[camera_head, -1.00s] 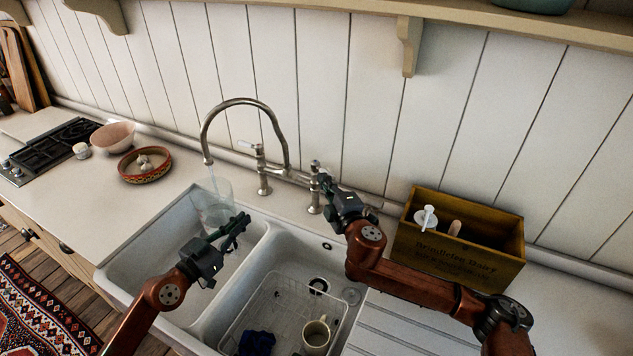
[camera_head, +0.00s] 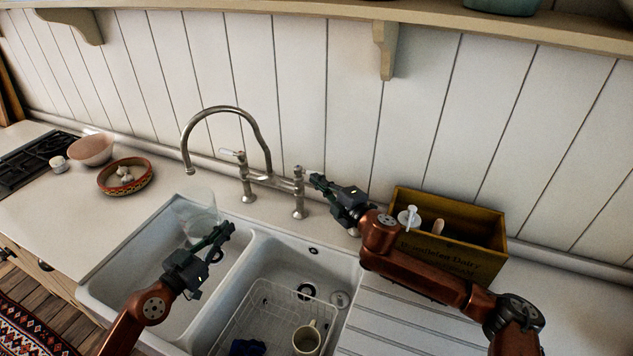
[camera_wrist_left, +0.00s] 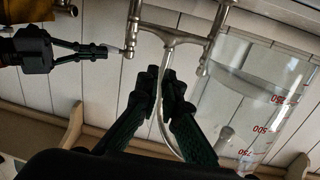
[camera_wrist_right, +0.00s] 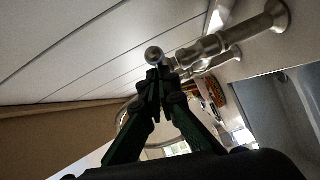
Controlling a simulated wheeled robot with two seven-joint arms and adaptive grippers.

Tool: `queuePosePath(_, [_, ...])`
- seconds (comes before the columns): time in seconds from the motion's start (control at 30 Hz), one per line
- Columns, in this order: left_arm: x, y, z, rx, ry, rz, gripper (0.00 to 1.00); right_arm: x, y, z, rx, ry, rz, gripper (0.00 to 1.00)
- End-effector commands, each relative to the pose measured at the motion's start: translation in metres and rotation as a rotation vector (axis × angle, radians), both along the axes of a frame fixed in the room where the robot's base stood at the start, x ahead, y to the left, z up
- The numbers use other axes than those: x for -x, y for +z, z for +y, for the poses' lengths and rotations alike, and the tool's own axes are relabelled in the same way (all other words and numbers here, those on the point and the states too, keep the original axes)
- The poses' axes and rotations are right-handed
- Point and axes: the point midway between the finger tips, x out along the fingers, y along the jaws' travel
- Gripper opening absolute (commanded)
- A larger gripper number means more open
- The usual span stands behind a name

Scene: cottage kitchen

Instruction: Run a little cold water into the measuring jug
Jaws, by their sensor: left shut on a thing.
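The clear measuring jug (camera_head: 197,212) is held over the left sink basin, below the spout of the bridge tap (camera_head: 188,168). My left gripper (camera_head: 224,232) is shut on it; red marks show on the jug (camera_wrist_left: 262,115) in the left wrist view. I cannot tell how much water it holds. No stream shows from the spout. My right gripper (camera_head: 316,180) is beside the tap's right-hand valve (camera_head: 298,190). In the right wrist view its fingers (camera_wrist_right: 160,78) are together just short of a round metal end (camera_wrist_right: 154,56); contact is unclear.
A wire rack (camera_head: 250,318) with a mug (camera_head: 306,340) and a dark blue cloth (camera_head: 247,347) is in the right basin. A wooden crate (camera_head: 450,260) stands right of the tap. A patterned dish (camera_head: 125,190) and pink bowl (camera_head: 92,150) are at left.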

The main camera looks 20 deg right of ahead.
Motion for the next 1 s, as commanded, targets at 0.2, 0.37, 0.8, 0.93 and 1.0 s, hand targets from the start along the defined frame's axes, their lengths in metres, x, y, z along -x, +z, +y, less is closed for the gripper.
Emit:
queuePosePath(0.2, [0.000, 0.002, 0.000, 0.001, 0.000, -0.004, 0.00, -0.003, 0.000, -0.008, 0.004, -0.018, 0.001, 0.00])
queuePosePath(0.37, [0.000, 0.002, 0.000, 0.001, 0.000, -0.004, 0.00, -0.003, 0.001, -0.009, 0.004, -0.020, 0.000, 0.00])
queuePosePath(0.8, [0.000, 0.003, 0.001, 0.001, 0.003, -0.005, 0.00, -0.002, 0.072, -0.001, 0.005, -0.007, -0.006, 0.00])
queuePosePath(0.93, [0.000, 0.002, 0.001, 0.001, 0.002, -0.005, 0.00, -0.001, 0.090, 0.000, 0.004, -0.005, -0.004, 0.00])
queuePosePath(1.0, [0.000, 0.005, 0.001, 0.002, 0.003, -0.009, 0.00, -0.001, 0.096, 0.001, 0.004, -0.003, -0.003, 0.00])
